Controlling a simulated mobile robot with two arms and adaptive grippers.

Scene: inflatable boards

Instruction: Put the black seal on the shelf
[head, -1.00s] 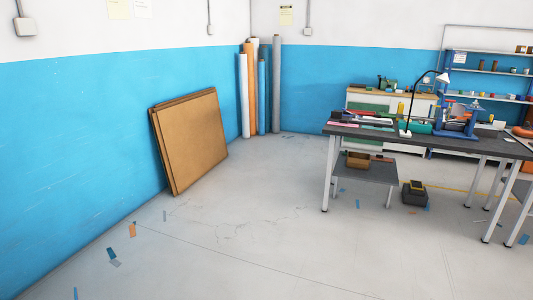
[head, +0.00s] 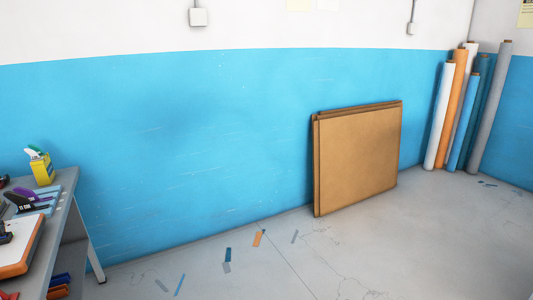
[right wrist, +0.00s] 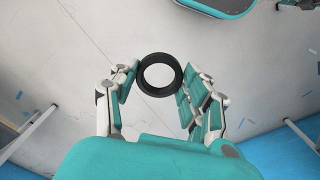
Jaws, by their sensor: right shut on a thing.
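The black seal (right wrist: 160,75) is a thick black ring, seen in the right wrist view. My right gripper (right wrist: 158,82) is shut on it, with the ring held between the teal-and-white fingers above the grey floor. Neither gripper shows in the head view. I cannot make out the target shelf in the head view now.
A grey workbench (head: 68,205) stands at the left, with a yellow container (head: 41,168) and an orange-edged white board (head: 20,245) on it. Brown panels (head: 357,155) lean on the blue wall. Rolls (head: 460,110) stand in the corner. The floor between is mostly clear, with small scraps.

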